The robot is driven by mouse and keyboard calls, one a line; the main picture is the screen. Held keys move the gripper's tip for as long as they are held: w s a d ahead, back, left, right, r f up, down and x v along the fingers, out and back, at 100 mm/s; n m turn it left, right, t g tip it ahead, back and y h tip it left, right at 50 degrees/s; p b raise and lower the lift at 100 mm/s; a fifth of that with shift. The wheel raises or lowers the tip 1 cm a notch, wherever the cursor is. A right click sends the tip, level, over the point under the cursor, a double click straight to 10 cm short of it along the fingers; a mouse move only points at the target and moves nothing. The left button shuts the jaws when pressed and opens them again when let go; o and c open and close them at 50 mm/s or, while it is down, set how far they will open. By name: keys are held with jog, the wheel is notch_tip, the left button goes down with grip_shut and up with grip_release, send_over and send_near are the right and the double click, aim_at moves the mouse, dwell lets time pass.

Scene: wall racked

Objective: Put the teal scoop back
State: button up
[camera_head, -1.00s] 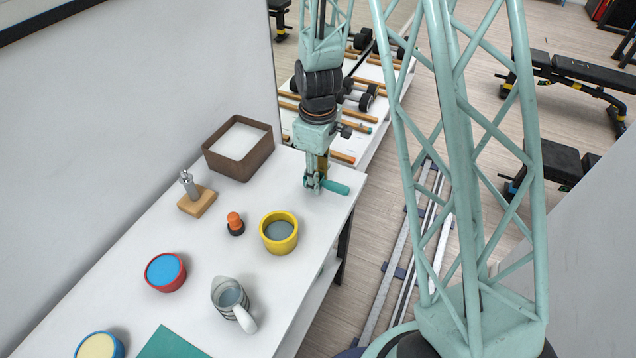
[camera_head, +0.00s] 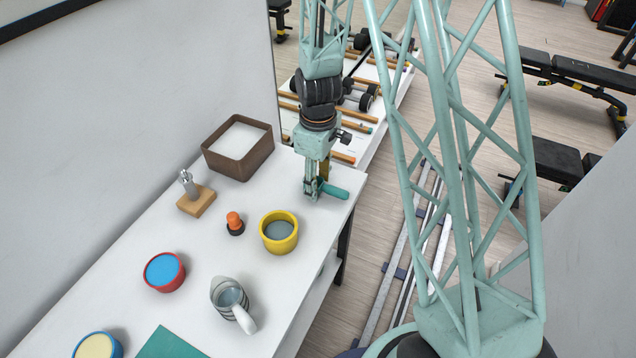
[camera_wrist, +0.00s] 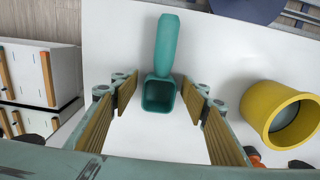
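The teal scoop (camera_head: 335,190) lies on the white table near its far right edge. In the wrist view its square cup (camera_wrist: 159,95) faces my gripper and its handle (camera_wrist: 167,45) points away, toward the top of the picture. My gripper (camera_wrist: 160,92) is open, with one finger on each side of the cup and a visible gap on both sides. In the head view my gripper (camera_head: 312,194) is low at the scoop's cup end and hides most of the cup.
A brown square bin (camera_head: 240,165) with white contents stands at the back. A yellow bowl (camera_head: 279,245), an orange-topped item (camera_head: 235,223), a wooden block with a metal post (camera_head: 196,200), a red bowl (camera_head: 181,283) and a jug (camera_head: 230,300) stand around. The teal mat (camera_head: 168,345) lies in front.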

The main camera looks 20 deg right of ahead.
dwell(0.5)
notch_tip(320, 180, up, 14)
jog(key=p, duration=0.1)
jog(key=shift+f+p, duration=0.15)
jog(key=shift+p, duration=0.25)
dwell(0.6)
jog(key=shift+s, duration=0.1)
dwell(0.5)
jog(key=s+r+m+t, duration=0.1)
jog(key=s+r+m, duration=0.1)
jog(key=s+r, duration=0.65)
jog(key=s+r+m+t, duration=0.15)
jog(key=s+r, duration=0.25)
jog(key=r, duration=0.9)
jog(key=s+r+m, duration=0.2)
jog(key=s+r, duration=0.2)
jog(key=s, duration=0.6)
jog(key=s+r+m+t, duration=0.1)
jog(key=s+r+m, duration=0.2)
jog(key=s, duration=0.7)
notch_tip(320, 180, up, 2)
jog(key=shift+s+a+r+m, duration=0.25)
jog(key=shift+s+m, duration=0.1)
jog(key=shift+s, duration=0.05)
jog(key=shift+t, duration=0.25)
